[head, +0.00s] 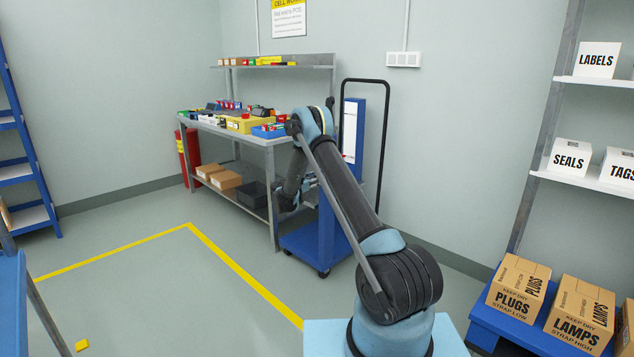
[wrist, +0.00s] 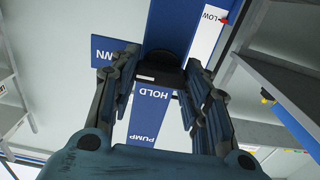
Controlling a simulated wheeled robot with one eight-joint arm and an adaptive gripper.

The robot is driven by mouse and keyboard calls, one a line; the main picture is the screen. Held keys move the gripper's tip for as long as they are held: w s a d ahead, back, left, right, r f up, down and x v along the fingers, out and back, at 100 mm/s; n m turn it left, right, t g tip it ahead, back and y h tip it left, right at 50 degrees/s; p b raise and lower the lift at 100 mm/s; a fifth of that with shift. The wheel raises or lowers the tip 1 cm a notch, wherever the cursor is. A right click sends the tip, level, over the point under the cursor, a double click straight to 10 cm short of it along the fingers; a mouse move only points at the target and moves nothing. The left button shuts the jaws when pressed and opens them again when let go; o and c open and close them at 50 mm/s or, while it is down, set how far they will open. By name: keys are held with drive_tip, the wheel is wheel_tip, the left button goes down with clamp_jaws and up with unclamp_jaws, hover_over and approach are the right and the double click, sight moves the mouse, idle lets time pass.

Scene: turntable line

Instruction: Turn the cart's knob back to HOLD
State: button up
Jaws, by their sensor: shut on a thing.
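The cart (head: 303,240) is blue with a tall black handle and an upright post, and it stands right of the workbench. In the wrist view, a black knob (wrist: 160,72) sits between my fingertips. My gripper (wrist: 162,64) is shut on it, with one finger on each side. The HOLD label (wrist: 153,98) is on a blue strip just below the knob, with PUMP further down. I cannot tell where the knob's pointer stands. In the head view, my gripper (head: 311,181) is at the cart's post, and my arm hides the knob.
A workbench (head: 282,140) with bins and parts stands left of the cart. A shelf (head: 560,178) with labelled boxes is at the right, and cartons sit on a blue pallet (head: 484,318).

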drive_tip(key=shift+w+a+f+n, duration=0.1)
drive_tip(key=shift+w+a+n, duration=0.05)
drive_tip(key=shift+n, duration=4.35)
drive_tip(key=shift+w+a+f+n, duration=0.1)
drive_tip(key=shift+n, duration=4.4)
drive_tip(key=o, duration=1.1)
drive_tip(key=shift+c, duration=0.2)
drive_tip(key=shift+s, duration=0.1)
